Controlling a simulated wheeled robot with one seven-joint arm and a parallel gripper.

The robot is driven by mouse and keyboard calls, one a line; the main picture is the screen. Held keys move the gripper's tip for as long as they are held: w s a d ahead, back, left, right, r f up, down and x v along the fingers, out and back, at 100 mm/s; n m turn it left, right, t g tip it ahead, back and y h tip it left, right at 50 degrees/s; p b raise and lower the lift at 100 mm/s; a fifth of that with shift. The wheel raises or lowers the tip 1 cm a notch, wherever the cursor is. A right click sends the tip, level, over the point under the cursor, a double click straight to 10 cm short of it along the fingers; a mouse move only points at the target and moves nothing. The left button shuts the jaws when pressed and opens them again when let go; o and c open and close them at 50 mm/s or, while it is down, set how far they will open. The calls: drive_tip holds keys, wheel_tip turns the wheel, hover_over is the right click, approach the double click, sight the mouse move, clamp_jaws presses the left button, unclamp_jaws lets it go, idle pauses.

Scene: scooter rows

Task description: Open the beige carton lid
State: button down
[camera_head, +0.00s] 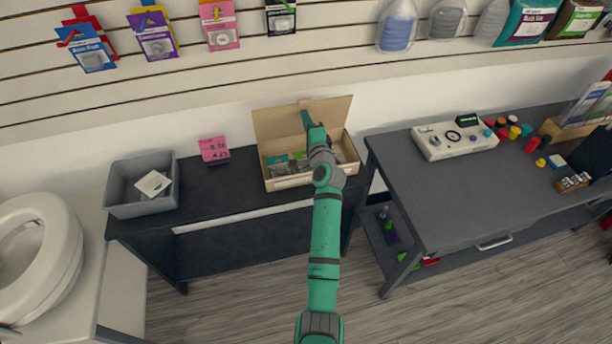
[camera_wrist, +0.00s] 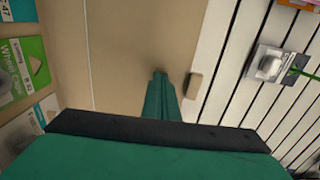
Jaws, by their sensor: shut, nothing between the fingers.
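The beige carton (camera_head: 290,182) stands on the dark bench against the wall, with packets inside. Its lid (camera_head: 277,122) is raised at the back and stands roughly upright. My green arm reaches over the carton, and my gripper (camera_head: 307,118) is at the lid's inner face. In the wrist view the shut fingers (camera_wrist: 158,80) point at the lid (camera_wrist: 130,45), close to its edge and a small beige tab (camera_wrist: 193,86). I cannot tell whether they touch the lid. My arm hides part of the carton and its contents.
A grey bin (camera_head: 143,203) and a pink card (camera_head: 213,149) stand to the left on the dark bench. A higher grey table (camera_head: 480,195) to the right bears a control box (camera_head: 455,138). Hanging packets (camera_head: 219,25) line the slatted wall behind.

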drive_tip(key=shift+w, duration=0.1)
drive_tip(key=shift+x, duration=1.9)
drive_tip(key=v, duration=1.4)
idle(0.4)
